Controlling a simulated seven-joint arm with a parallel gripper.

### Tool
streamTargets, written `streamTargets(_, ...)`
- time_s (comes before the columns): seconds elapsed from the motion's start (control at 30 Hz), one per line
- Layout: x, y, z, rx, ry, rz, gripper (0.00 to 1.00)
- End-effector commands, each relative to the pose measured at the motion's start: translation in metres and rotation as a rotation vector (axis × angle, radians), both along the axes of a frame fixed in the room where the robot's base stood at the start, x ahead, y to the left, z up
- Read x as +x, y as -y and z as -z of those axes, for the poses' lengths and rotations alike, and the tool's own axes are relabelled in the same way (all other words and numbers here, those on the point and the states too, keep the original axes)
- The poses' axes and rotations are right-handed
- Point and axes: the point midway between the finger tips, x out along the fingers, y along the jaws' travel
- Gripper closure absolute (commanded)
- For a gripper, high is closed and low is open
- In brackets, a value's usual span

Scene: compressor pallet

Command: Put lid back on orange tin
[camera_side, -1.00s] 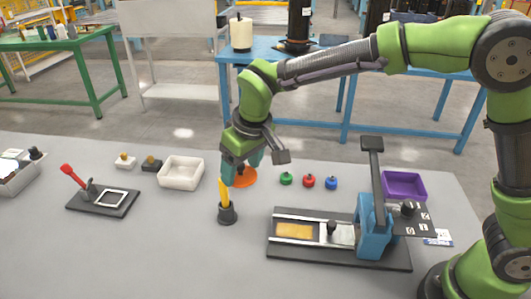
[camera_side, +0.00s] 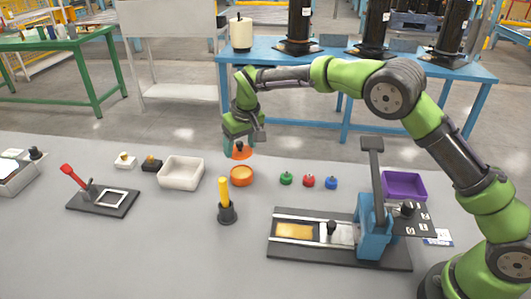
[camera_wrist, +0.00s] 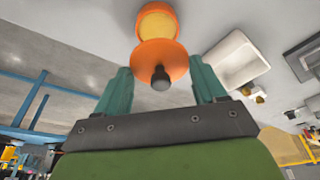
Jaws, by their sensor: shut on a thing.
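The orange tin (camera_side: 242,178) stands open on the grey table, right of the white tray; its yellowish inside shows in the wrist view (camera_wrist: 157,22). The orange lid (camera_side: 240,154) is a disc with a dark knob, held in the air above the tin and apart from it in the side view. In the wrist view the lid (camera_wrist: 160,58) overlaps the near part of the tin. My gripper (camera_side: 240,142) is shut on the lid at its knob, fingers pointing down. The exact finger contact on the knob is hard to see.
A yellow-handled tool in a dark holder (camera_side: 227,212) stands in front of the tin. A white tray (camera_side: 181,172) is to its left; green (camera_side: 286,179), red (camera_side: 308,181) and blue (camera_side: 331,183) knobs sit to its right. A blue press fixture (camera_side: 372,222) stands front right.

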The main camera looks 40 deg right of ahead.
Motion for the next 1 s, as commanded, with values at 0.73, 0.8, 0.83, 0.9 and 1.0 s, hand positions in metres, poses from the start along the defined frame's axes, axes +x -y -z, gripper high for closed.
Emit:
streamTargets(0.73, 0.0, 0.0, 0.059, 0.0, 0.0, -0.001, 0.59)
streamTargets(0.8, 0.0, 0.0, 0.06, 0.0, 0.001, -0.001, 0.59)
streamTargets(0.83, 0.0, 0.0, 0.061, 0.0, 0.001, 0.0, 0.59)
streamTargets(0.9, 0.0, 0.0, 0.062, 0.0, 0.001, 0.0, 0.59)
streamTargets(1.0, 0.0, 0.0, 0.062, 0.0, 0.001, 0.0, 0.59)
